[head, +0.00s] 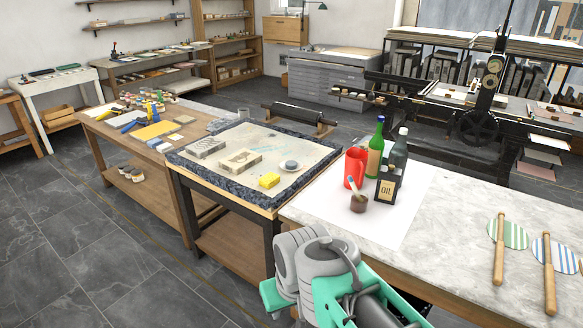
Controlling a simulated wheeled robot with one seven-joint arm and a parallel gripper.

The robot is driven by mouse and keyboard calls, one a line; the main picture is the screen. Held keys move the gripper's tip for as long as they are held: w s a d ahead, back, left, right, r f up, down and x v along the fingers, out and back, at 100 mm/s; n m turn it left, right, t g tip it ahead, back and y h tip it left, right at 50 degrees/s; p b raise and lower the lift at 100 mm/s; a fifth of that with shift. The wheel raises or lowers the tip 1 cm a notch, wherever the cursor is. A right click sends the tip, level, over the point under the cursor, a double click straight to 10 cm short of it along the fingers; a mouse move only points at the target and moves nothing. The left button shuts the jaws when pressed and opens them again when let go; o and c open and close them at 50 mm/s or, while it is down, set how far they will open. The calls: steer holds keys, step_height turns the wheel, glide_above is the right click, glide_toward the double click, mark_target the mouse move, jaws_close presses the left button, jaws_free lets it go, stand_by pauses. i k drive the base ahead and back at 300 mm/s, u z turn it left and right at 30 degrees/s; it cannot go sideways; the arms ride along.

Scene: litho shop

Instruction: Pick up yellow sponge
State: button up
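A small yellow sponge (269,180) lies on the pale top of the stone slab (216,187), near its front right corner. A grey round object (289,165) sits just behind it to the right. Part of my arm, grey and teal, shows at the bottom centre, in front of the slab and the marble table. My gripper's fingers do not show.
Two light blocks (241,160) lie on the slab. The marble table (450,207) at right holds a red jug (355,168), a green bottle (375,150), an oil can (387,187) and a brown pot (358,203). A wooden table (100,125) with supplies stands left. Open floor lies front left.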

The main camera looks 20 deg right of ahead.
mark_target(268, 180)
steer(key=u, duration=0.25)
steer(key=i, duration=1.75)
steer(key=u, duration=0.4)
steer(key=i, duration=1.05)
steer(key=u, duration=0.05)
